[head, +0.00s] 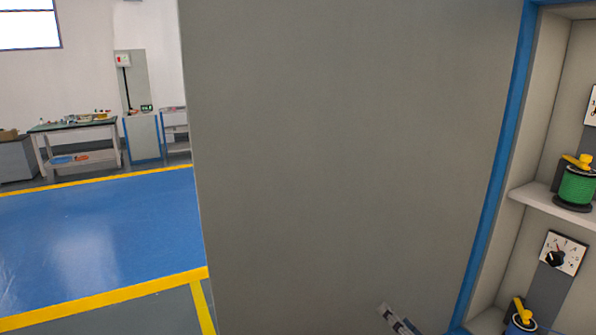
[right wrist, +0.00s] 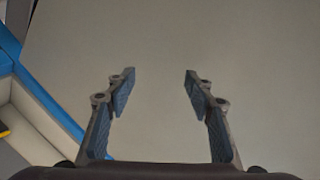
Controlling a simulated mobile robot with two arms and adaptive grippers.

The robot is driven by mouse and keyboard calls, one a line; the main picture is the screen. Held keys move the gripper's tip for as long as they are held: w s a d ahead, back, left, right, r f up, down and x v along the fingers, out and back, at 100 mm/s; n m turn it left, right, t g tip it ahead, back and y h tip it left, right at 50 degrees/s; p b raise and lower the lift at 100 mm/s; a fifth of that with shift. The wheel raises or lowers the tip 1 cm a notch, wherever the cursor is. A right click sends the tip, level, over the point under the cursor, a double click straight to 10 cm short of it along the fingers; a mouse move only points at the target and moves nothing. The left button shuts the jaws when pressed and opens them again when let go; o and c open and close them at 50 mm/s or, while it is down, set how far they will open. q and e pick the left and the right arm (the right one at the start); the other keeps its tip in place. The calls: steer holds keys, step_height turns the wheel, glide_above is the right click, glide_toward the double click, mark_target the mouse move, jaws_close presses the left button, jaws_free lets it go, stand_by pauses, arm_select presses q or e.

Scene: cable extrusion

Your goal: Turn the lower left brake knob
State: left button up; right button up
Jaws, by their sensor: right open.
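A black knob on a white dial plate (head: 556,258) shows at the right in the head view, in the lower compartment of the cabinet. The edge of a second dial plate (head: 593,105) shows above it, cut off by the frame. I cannot tell for sure which is the lower left brake knob. My right gripper (right wrist: 160,72) is open and empty in the right wrist view, facing a plain grey panel. In the head view a finger of it (head: 397,320) shows at the bottom edge, left of the cabinet's opening and apart from the dials. My left gripper is not in view.
A large grey panel (head: 345,150) fills the middle, with a blue cabinet edge (head: 507,130) at its right. A green spool (head: 577,188) with a yellow top sits on a shelf; another yellow-topped spool (head: 522,318) is below. Open blue floor (head: 100,235) and a workbench (head: 75,125) lie left.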

steer(key=s+a+f+n+g, duration=0.3)
steer(key=s+f+n+g, duration=0.25)
steer(key=s+f, duration=0.8)
steer(key=s+d+f+n+g+h, duration=0.1)
steer(key=s+f+g+h, duration=0.15)
steer(key=s, duration=0.65)
steer(key=s+d+f+n+g+h, duration=0.15)
steer(key=s+f+g, duration=0.25)
steer(key=s, duration=0.4)
step_height(320, 180, down, 27)
steer(key=s+g+b, duration=0.1)
steer(key=s, duration=0.2)
steer(key=s+d+f+g+b, duration=0.1)
steer(key=s+d+f, duration=0.1)
steer(key=s+f, duration=1.4)
steer(key=shift+s+d+f, duration=0.2)
steer(key=shift+d+f, duration=0.05)
steer(key=shift+f, duration=0.15)
